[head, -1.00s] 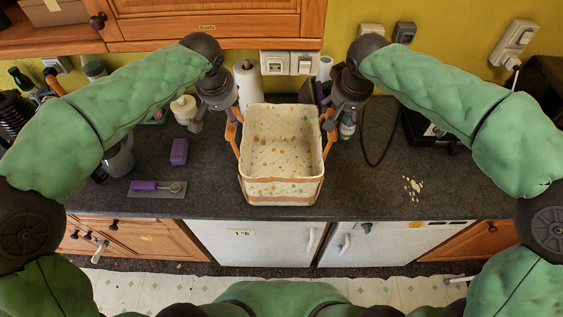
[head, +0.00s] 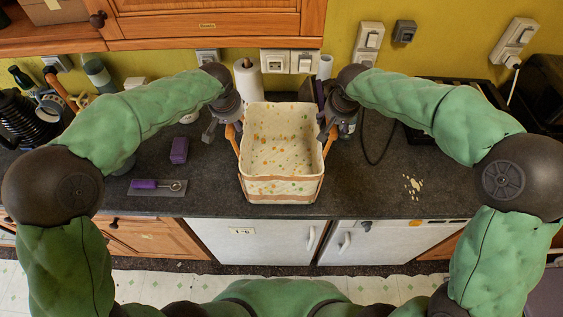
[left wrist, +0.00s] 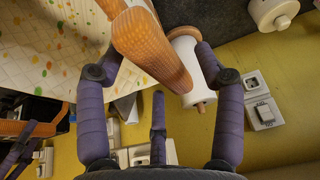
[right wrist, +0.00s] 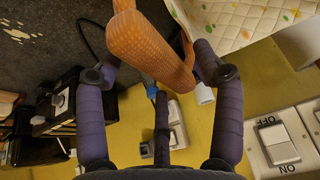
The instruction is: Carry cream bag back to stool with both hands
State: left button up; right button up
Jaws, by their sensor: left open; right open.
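The cream bag (head: 281,187), dotted with orange and green, stands upright and open-topped on the dark worktop, with orange woven handles at both sides. My left gripper (head: 226,128) is at its left handle (head: 234,136). In the left wrist view that handle (left wrist: 150,50) lies between the spread fingers of my left gripper (left wrist: 158,65). My right gripper (head: 332,127) is at the right handle (head: 328,137). In the right wrist view that handle (right wrist: 150,50) runs between the open fingers of my right gripper (right wrist: 160,62). Both grippers are open. I see no stool.
A purple box (head: 179,151) and a purple-handled tool on a grey mat (head: 150,193) lie left of the bag. A paper roll (head: 247,82) stands behind it. Crumbs (head: 412,186) lie on the right. The worktop's front edge is just before the bag.

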pick_arm(q)
jog(key=shift+w+f, duration=0.15)
jog(key=shift+f, duration=0.3)
pick_arm(e)
jog(key=shift+w+f, duration=0.15)
jog(key=shift+f, duration=0.25)
pick_arm(q)
grip_shut()
pick_arm(e)
grip_shut()
pick_arm(q)
jog(key=shift+r, duration=0.1)
pick_arm(e)
jog(key=shift+r, duration=0.1)
